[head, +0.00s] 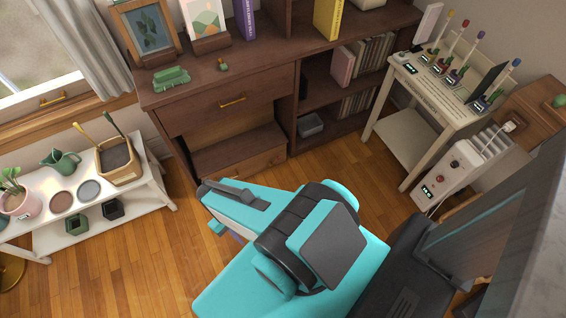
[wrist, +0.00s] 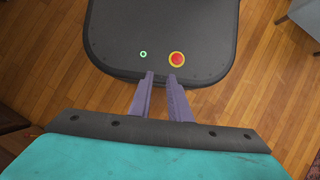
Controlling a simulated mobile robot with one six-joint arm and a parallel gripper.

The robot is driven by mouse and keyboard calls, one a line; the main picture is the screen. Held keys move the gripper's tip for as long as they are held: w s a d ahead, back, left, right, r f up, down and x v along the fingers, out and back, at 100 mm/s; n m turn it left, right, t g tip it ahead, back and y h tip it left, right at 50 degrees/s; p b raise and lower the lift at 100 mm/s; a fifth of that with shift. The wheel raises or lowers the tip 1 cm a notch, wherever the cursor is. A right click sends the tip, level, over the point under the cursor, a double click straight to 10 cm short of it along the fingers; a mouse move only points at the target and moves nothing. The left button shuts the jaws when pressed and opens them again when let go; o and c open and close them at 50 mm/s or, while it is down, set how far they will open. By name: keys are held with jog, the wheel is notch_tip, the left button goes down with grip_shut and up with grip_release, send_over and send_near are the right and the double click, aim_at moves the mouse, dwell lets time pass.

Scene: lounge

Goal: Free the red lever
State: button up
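A white stand (head: 433,97) at the right of the head view carries a row of small devices with upright sticks topped by coloured knobs. One stick has a red knob (head: 466,23) and looks like the red lever; the picture is too small to show what holds it. A dark flat panel (head: 487,82) leans among the devices near the right end of the row. In the wrist view my gripper (wrist: 163,76) has its two purple fingers apart with nothing between them, above my own dark base. It is far from the stand. In the head view my arm mostly hides it.
A white heater-like unit (head: 466,170) stands on the floor beside the stand. A low white plant bench (head: 150,185) is at the left. Wooden floor (head: 350,172) lies clear between them.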

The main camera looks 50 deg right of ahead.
jog(key=shift+d, duration=0.2)
